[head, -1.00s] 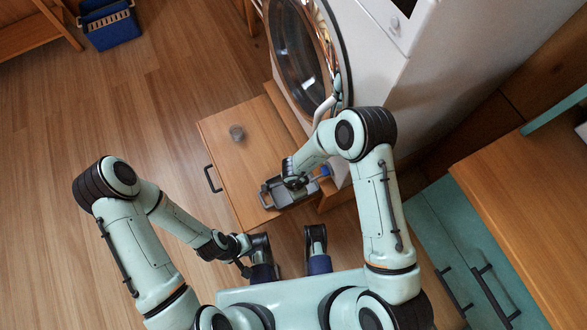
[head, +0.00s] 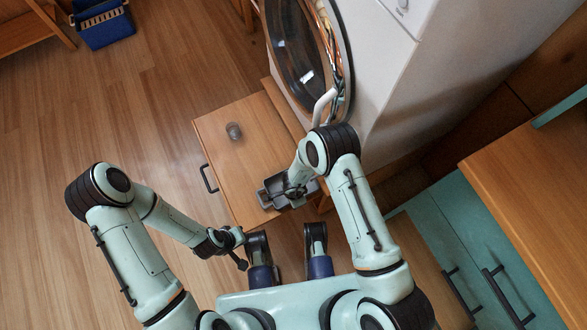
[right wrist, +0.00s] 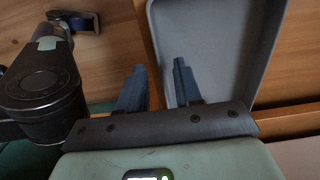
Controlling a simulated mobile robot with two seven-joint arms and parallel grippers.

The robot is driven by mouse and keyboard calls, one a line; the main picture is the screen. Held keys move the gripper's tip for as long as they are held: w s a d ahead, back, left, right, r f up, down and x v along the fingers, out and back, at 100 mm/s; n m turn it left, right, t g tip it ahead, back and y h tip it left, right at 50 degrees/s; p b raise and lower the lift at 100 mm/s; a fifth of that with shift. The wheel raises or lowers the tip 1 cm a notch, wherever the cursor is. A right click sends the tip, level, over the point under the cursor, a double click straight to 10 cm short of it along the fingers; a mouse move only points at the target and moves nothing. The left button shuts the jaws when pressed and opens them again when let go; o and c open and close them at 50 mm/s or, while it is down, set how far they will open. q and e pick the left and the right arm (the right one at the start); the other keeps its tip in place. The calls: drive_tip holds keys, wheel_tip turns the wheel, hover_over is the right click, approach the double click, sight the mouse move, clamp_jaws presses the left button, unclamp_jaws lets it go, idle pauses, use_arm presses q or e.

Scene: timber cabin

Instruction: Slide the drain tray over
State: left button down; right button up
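The drain tray (head: 264,199) is a shallow grey tray. It sits on the right front part of the wooden drawer top (head: 232,165), below the washing machine door; my right arm partly hides it. In the right wrist view the tray (right wrist: 222,45) fills the upper right. My right gripper (right wrist: 160,68) is open, its fingers apart on either side of the tray's near-left wall. It also shows in the head view (head: 294,192), over the tray. My left gripper (head: 241,252) is off the drawer's front, above the floor, empty as far as I see; its fingers are unclear.
A blue basket (head: 104,28) is far off at upper left. The floor at left is clear.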

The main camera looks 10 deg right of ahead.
use_arm(q)
drive_tip(key=shift+w+a+f, duration=0.2)
drive_tip(key=shift+w+f, duration=0.1)
drive_tip(key=shift+w, duration=0.15)
use_arm(e)
drive_tip(key=shift+f, duration=0.95)
clamp_jaws()
